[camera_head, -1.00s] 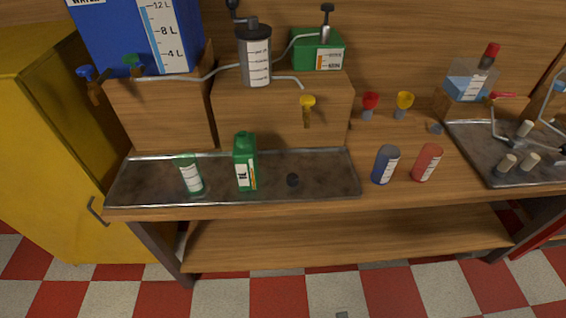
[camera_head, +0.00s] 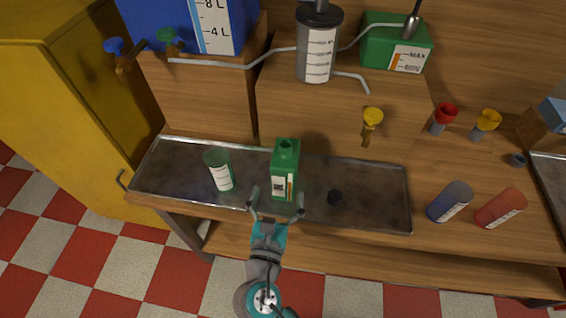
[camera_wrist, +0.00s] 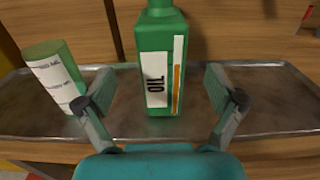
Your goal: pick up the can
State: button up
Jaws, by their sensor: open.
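The can is a green oil container (camera_head: 285,172) with a white label and an orange strip. It stands upright on the metal tray (camera_head: 380,190) on the bench. In the wrist view the can (camera_wrist: 160,65) is centred between my fingers, and its label reads OIL. My gripper (camera_head: 276,196) is open in front of the can, with one finger towards each side. In the wrist view my gripper (camera_wrist: 157,98) shows no grip on the can. The can's top is cut off in the wrist view.
A green cup (camera_head: 218,170) with a white scale stands left of the can. Blue (camera_head: 450,201) and red (camera_head: 501,208) cylinders stand further right. A wooden block (camera_head: 330,120) rises behind the tray.

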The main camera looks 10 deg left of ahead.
aim_at(285, 162)
jog(key=w, duration=1)
jog(key=shift+d+f, duration=0.3)
jog(key=shift+r, duration=0.1)
grip_shut()
